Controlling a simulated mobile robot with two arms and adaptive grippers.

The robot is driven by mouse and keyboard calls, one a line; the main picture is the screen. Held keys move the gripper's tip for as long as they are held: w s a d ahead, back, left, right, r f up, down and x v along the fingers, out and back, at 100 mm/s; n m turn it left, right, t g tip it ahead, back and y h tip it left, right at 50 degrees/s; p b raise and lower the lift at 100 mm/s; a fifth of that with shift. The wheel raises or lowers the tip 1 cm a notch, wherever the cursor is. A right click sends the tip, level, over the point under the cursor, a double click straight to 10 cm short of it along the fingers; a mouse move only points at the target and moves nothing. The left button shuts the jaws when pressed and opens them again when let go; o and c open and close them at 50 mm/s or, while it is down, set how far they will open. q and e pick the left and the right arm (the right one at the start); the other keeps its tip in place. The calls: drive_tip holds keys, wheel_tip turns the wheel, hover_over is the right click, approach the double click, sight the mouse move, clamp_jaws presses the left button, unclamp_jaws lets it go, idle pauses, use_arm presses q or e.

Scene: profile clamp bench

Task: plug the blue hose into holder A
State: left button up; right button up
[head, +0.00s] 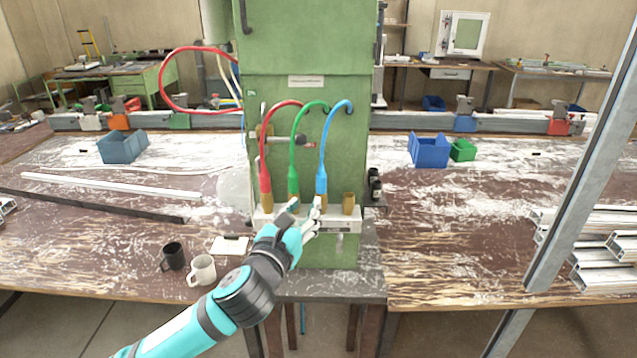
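The blue hose (322,165) arches out of the green machine column, and its thick lower end hangs at a brass holder on the white bar (336,224). The green hose (293,172) and red hose (265,178) hang to its left, each over its own holder. The rightmost brass holder (348,203) has no hose in it. No holder letter is readable. My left gripper (304,206) is in front of the bar, its fingers apart, between the lower ends of the green and blue hoses. I see nothing held in it. My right gripper is out of view.
A white mug (202,271) and a dark mug (172,257) stand at the bench's front left. Blue bins (430,151) stand on both sides. Metal profiles (606,250) lie at the right, behind a slanted grey post (585,150). The right bench top is mostly clear.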

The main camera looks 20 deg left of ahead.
sight(319, 179)
use_arm(q)
drive_tip(key=w+p, duration=0.2)
drive_tip(key=w, duration=0.9)
drive_tip(key=shift+w+d, duration=0.15)
drive_tip(key=shift+d, duration=0.05)
clamp_jaws()
drive_tip(key=shift+w+d+f, duration=0.1)
drive_tip(key=shift+w+f, duration=0.05)
drive_tip(key=shift+f, duration=0.1)
idle(1.0)
drive_tip(key=shift+r+p, duration=0.8)
drive_tip(key=shift+r, duration=0.15)
drive_tip(key=shift+r, duration=0.1)
